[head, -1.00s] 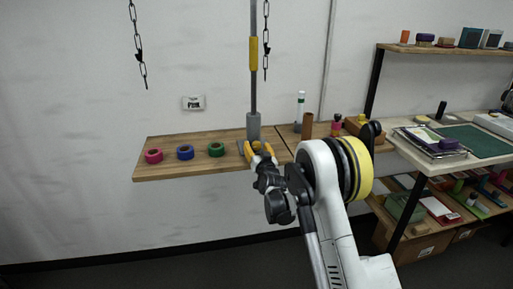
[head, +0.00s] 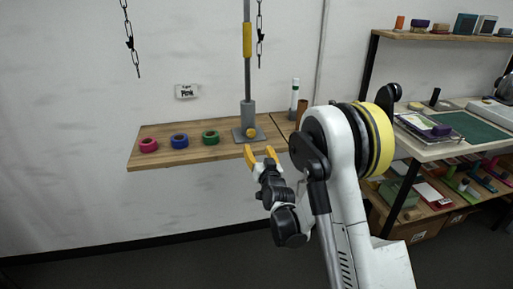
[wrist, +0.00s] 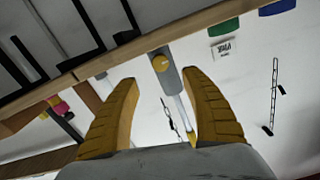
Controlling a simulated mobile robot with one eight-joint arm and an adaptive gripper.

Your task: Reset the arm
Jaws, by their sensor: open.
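My gripper (head: 261,157) is open and empty, with yellow fingers apart, just in front of and below the front edge of the wooden shelf (head: 165,158). In the wrist view the open fingers (wrist: 165,110) frame a grey post (wrist: 168,75) with a yellow knob. In the head view the grey post (head: 247,113) stands on a flat base on the shelf, with the round yellow knob (head: 251,132) low on its front. Pink (head: 148,145), blue (head: 179,141) and green (head: 210,138) rolls lie in a row to its left.
A label (head: 187,91) is on the wall, and two chains (head: 129,40) hang in front of it. A white bottle (head: 294,95) and a brown tube (head: 302,112) stand right of the post. A cluttered workbench (head: 440,150) is at the right. Space below the shelf's left part is clear.

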